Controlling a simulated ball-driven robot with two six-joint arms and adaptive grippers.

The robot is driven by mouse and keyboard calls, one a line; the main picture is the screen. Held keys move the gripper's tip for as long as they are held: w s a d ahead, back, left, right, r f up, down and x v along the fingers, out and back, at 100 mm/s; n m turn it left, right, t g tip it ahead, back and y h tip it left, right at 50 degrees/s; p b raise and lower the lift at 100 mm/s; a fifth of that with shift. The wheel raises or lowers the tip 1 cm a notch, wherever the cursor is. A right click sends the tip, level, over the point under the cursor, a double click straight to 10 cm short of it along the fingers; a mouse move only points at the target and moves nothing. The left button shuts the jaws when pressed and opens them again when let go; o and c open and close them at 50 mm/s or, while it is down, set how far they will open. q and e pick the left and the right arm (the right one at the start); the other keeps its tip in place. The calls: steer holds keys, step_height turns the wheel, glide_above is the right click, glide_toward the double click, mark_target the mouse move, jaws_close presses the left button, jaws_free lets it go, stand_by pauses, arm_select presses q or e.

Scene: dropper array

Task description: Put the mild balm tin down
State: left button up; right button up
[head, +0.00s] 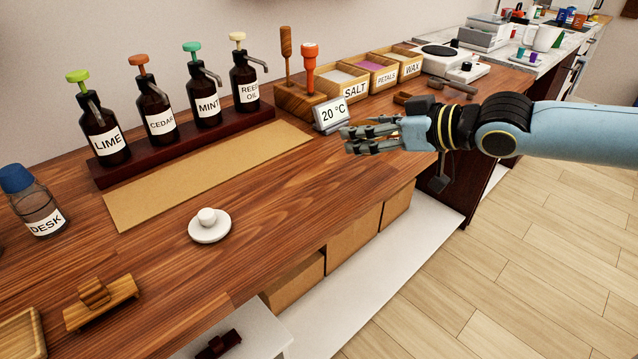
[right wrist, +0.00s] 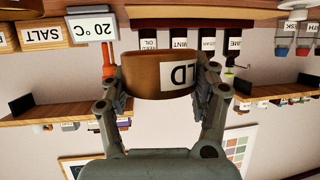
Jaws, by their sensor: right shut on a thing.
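The mild balm tin (right wrist: 145,72) is a round copper-brown tin with a white label, of which the letters "LD" show in the right wrist view. My right gripper (right wrist: 160,80) is shut on it, one finger on each side. In the head view my right gripper (head: 362,138) is above the front part of the wooden counter (head: 290,190), just in front of the 20 °C display (head: 330,115); the tin cannot be made out there behind the fingers. My left gripper is not in view.
A white saucer (head: 210,231) with a small white piece stands mid-counter. A tan mat (head: 205,175) lies before the rack of pump bottles (head: 165,150). SALT, PETALS and WAX boxes (head: 385,75) stand behind. The counter between saucer and display is clear.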

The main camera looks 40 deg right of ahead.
mark_target(324, 179)
steer(key=w+a+f+b, duration=0.2)
steer(key=b, duration=0.1)
steer(key=shift+w+a+f, duration=0.1)
steer(key=shift+w+f, duration=0.15)
steer(key=shift+f, duration=0.05)
steer(key=w+a+f, duration=0.1)
steer(key=w+a+b, duration=0.1)
steer(key=w, duration=0.1)
steer(key=shift+w+a+f, duration=0.1)
steer(key=shift+a+f, duration=0.25)
steer(key=shift+f, duration=0.05)
arm_select(q)
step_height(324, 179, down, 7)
steer(key=b, duration=0.1)
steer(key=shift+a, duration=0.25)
arm_select(e)
steer(key=shift+f, duration=1.95)
arm_select(q)
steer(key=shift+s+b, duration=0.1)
steer(key=shift+b, duration=0.2)
arm_select(e)
steer(key=shift+f, duration=0.1)
steer(key=o, duration=0.8)
steer(key=shift+f, duration=0.15)
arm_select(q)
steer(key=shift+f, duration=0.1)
arm_select(e)
steer(key=o, duration=0.5)
steer(key=shift+o, duration=0.2)
